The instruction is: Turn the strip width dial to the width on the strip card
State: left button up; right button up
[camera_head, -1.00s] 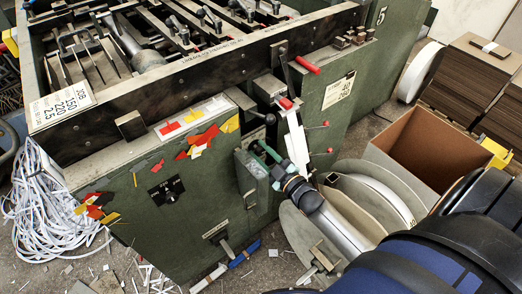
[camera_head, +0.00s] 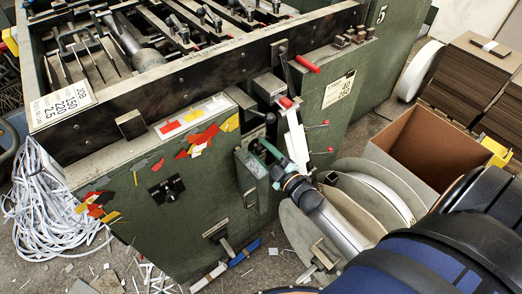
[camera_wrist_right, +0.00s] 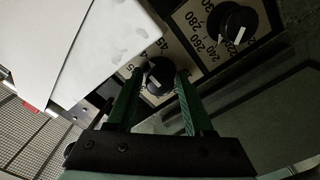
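In the right wrist view, a round black dial knob (camera_wrist_right: 158,75) with a white pointer mark sits on a pale number plate. A 45 can be read beside it, and the fingers hide other numbers. My right gripper (camera_wrist_right: 160,72) has its two green fingers on either side of this knob; whether they press on it is unclear. In the head view, the right gripper (camera_head: 267,152) is at the green machine's front, and the knob cannot be made out there. A white card (camera_head: 338,90) on the machine seems to read 40 above a smaller, unclear line. My left gripper is out of view.
A second black dial (camera_wrist_right: 235,22) with 240, 260 and 280 is close by the gripper. A white panel (camera_wrist_right: 85,45) fills the wrist view's upper left. Red-tipped levers (camera_head: 307,64), a strip reel (camera_head: 375,195) and an open cardboard box (camera_head: 425,150) are near my right arm.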

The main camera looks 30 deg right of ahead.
jog(key=shift+o, duration=1)
jog(key=shift+s, duration=0.1)
jog(key=s+d+p, duration=0.1)
jog(key=s, duration=1.1)
jog(key=shift+s, duration=0.15)
